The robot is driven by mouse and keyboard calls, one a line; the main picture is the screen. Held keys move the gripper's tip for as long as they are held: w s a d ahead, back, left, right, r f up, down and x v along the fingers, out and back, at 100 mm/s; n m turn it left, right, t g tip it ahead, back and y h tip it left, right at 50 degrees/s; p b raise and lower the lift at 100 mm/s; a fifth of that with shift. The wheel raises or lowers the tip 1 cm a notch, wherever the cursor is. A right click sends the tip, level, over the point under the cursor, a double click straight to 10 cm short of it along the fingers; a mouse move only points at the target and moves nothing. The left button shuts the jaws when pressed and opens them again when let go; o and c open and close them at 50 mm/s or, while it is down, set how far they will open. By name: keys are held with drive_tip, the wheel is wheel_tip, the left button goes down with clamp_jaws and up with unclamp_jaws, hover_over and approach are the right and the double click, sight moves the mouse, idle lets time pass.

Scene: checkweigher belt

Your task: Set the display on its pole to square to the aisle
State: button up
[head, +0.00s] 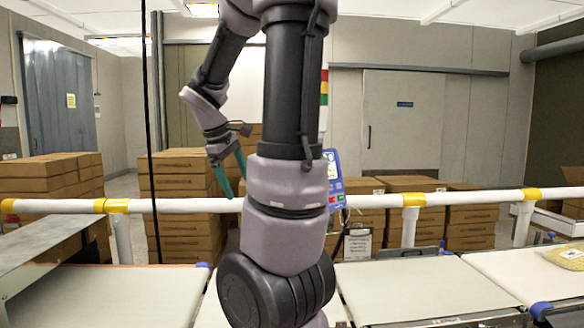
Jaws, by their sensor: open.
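The display (335,182), a blue-framed unit with a pale screen, shows just right of my arm's thick lower links, at rail height. My arm hides its left part, and I cannot see its pole clearly or tell its exact facing. My gripper (236,186) hangs left of the arm column, its teal fingers pointing down and slightly right. It is open, with nothing seen between the fingers, and is apart from the display in the picture, with my own arm between them.
A white rail (470,198) with yellow bands crosses the view. Pale belts (425,290) lie in front of it, and a round yellowish item (568,256) rests at the right. Stacked cartons (180,205) stand behind. A clipboard (358,243) hangs below the rail. A thin dark upright (147,130) stands left.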

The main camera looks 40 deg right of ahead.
drive_tip(key=w+d+f+n+g+h, duration=0.1)
drive_tip(key=w+d+n+g+h, duration=0.1)
drive_tip(key=w+d+n+h, duration=0.75)
drive_tip(key=w+d+n+g+h, duration=0.1)
drive_tip(key=w+d+n+h, duration=0.4)
drive_tip(key=d, duration=0.8)
drive_tip(key=shift+n+y, duration=0.55)
drive_tip(key=shift+y, duration=0.2)
drive_tip(key=d, duration=0.3)
drive_tip(key=s+d, duration=0.1)
drive_tip(key=d, duration=0.7)
drive_tip(key=shift+s+f, duration=0.15)
drive_tip(key=shift+f, duration=0.05)
clamp_jaws()
